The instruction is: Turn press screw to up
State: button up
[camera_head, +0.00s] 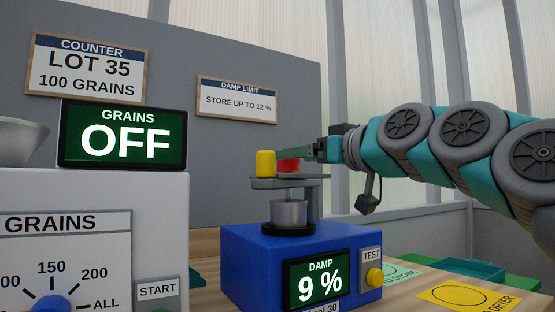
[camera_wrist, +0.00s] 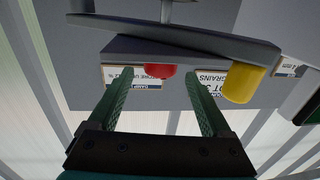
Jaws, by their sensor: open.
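The blue damp meter (camera_head: 262,268) stands on the wooden bench, with a metal cup (camera_head: 289,214) on top. Above the cup is the press, a grey bar (camera_head: 283,183) bearing a red knob (camera_head: 288,166) and a yellow knob (camera_head: 265,163). The bar shows tilted in the wrist view (camera_wrist: 190,45), with the red knob (camera_wrist: 153,71) and yellow knob (camera_wrist: 242,82). My gripper (camera_head: 310,153) is open, level with the red knob and close to its right. In the wrist view the red knob appears between my fingertips (camera_wrist: 160,76); contact cannot be told. The yellow knob is outside them.
The meter shows DAMP 9 %, with a yellow TEST button (camera_head: 375,277). Left stands a grain counter (camera_head: 115,190) with a screen reading OFF (camera_head: 122,135). A green tray (camera_head: 465,268) and a yellow dryer mat (camera_head: 440,293) lie right. A grey panel (camera_head: 225,150) stands behind.

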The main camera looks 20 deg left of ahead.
jog(key=shift+p+x, duration=0.4)
jog(key=shift+x, duration=2.9)
grip_shut()
